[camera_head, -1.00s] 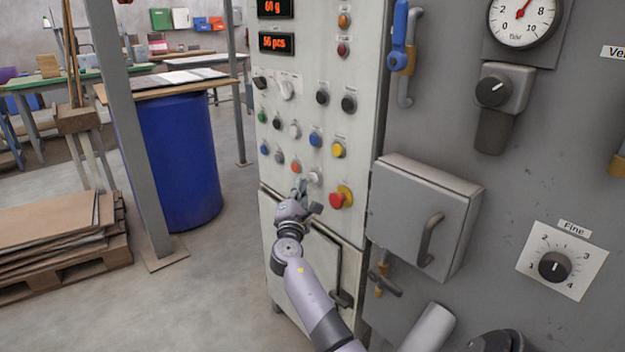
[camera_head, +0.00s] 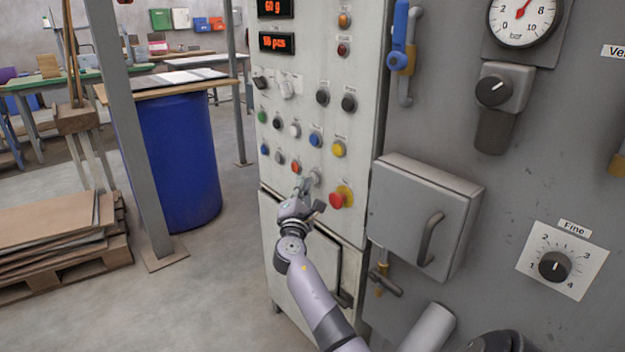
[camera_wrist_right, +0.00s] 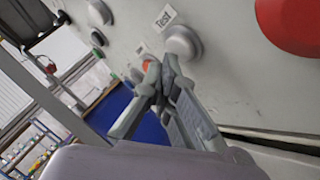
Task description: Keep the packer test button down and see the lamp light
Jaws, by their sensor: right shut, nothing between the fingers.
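The grey-white test button (camera_head: 315,177) sits low on the pale control panel (camera_head: 356,110). In the right wrist view the button (camera_wrist_right: 182,42) is beside a label reading "Test". My right gripper (camera_head: 304,186) is shut and empty, its tips at the lower left of the button. In the wrist view the closed fingertips (camera_wrist_right: 163,74) are close to the button's rim; I cannot tell whether they touch it. An orange lamp (camera_head: 344,20) and a red lamp (camera_head: 343,49) are high on the panel; neither clearly glows. My left gripper is not in view.
A red mushroom button on a yellow base (camera_head: 341,197) is just right of my gripper. An orange button (camera_head: 296,167) and several other knobs are above. A grey box with a handle (camera_head: 422,215) juts out at right.

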